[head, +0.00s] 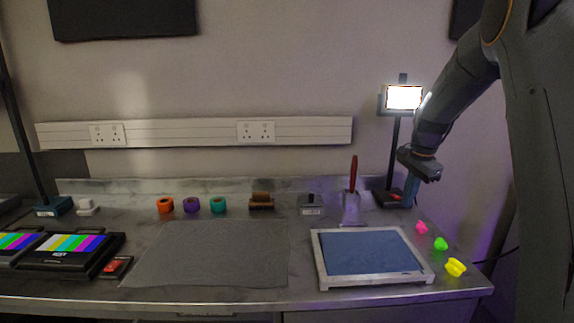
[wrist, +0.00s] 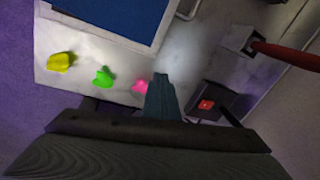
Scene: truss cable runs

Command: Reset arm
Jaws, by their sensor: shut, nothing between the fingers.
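My gripper (head: 411,188) hangs at the right end of the bench in the head view, pointing down beside the lamp stand. In the wrist view its fingers (wrist: 163,96) are shut together with nothing between them. The fingers overlap the pink piece (wrist: 140,87) in that view, but I cannot tell how far above the bench they are. My arm comes in from the upper right of the head view.
A lit lamp (head: 404,97) stands close by my gripper. A blue-topped framed tray (head: 325,275), a red-handled tool (head: 353,175) and pink (head: 421,228), green (head: 441,244) and yellow (head: 455,267) pieces are near. A grey mat (head: 210,255) lies bare at centre.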

